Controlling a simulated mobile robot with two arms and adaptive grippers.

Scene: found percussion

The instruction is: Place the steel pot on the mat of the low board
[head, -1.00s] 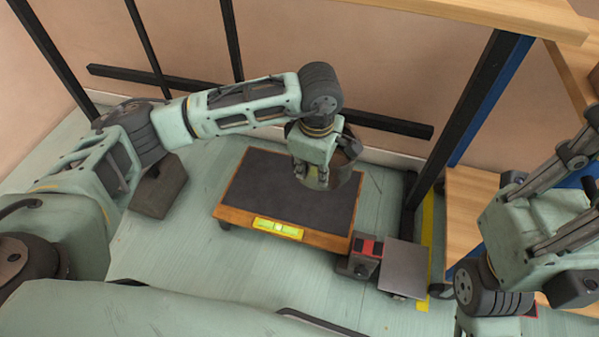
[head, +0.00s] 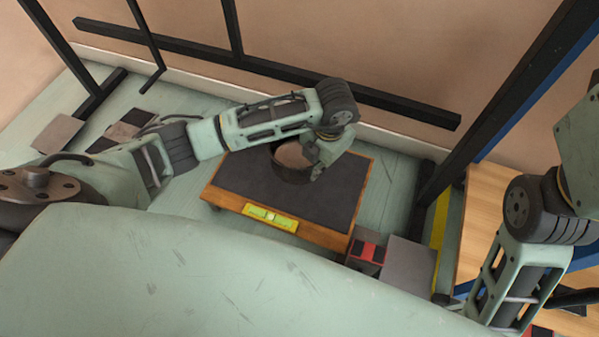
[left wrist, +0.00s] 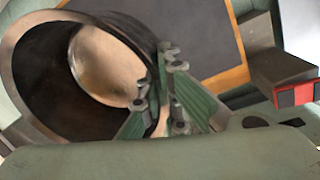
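The steel pot (head: 291,162) is over the far middle of the dark mat (head: 322,205) on the low wooden board (head: 325,238). My left gripper (head: 316,174) is at the pot's right side. In the left wrist view the pot (left wrist: 45,75) shows its open mouth, and the left fingers (left wrist: 160,100) are closed over its wall at the rim, one inside and one outside. The mat (left wrist: 195,35) shows beyond the fingers. I cannot tell whether the pot's base touches the mat. My right arm is at the right edge; its gripper is out of view.
A yellow-green level-like strip (head: 269,218) is on the board's front edge. A red and black block (head: 367,252) and a grey plate (head: 408,264) are right of the board. A black post (head: 500,110) and wooden shelving (head: 485,205) stand farther right.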

